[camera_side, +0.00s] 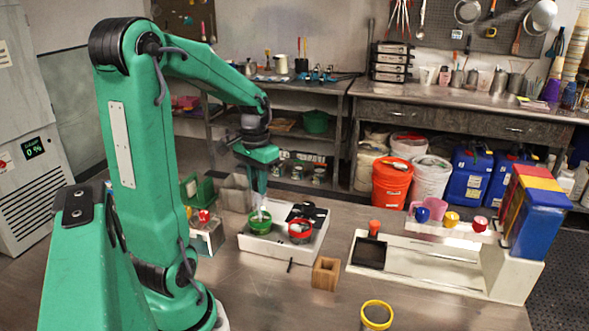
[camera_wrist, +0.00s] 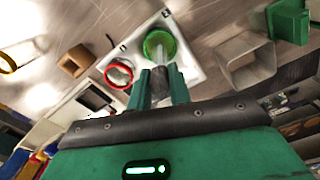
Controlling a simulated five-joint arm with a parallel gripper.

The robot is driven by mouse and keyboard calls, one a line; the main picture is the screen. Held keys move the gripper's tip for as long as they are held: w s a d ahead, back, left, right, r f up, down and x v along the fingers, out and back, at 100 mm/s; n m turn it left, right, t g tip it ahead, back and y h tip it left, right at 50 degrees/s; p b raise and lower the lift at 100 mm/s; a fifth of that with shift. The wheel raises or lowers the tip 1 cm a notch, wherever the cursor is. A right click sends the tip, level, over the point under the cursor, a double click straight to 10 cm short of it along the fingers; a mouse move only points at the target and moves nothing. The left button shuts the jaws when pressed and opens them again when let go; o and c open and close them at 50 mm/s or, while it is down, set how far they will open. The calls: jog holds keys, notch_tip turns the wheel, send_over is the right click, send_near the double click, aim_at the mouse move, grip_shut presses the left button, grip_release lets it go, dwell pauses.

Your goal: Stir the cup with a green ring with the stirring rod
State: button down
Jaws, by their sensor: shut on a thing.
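The cup with a green ring (camera_side: 262,228) stands on a white tray (camera_side: 272,249); it also shows in the wrist view (camera_wrist: 170,44). My gripper (camera_side: 259,190) is directly above this cup, pointing down. In the wrist view my gripper (camera_wrist: 161,84) is shut on the grey upper part of the stirring rod (camera_wrist: 160,75). The rod's pale lower end (camera_side: 260,214) reaches into the mouth of the green-ringed cup. Whether it touches the cup's wall or bottom is hidden.
A red-ringed cup (camera_side: 300,232) stands close by on the same tray. A wooden block (camera_side: 326,273) and a yellow-ringed cup (camera_side: 376,315) stand nearer the front. A grey square container (camera_wrist: 245,56) and a green holder (camera_wrist: 287,20) are beside the tray.

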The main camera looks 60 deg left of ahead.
jog(key=shift+r, duration=1.75)
dwell(1.5)
jog(key=shift+r, duration=1.35)
jog(key=shift+w, duration=0.1)
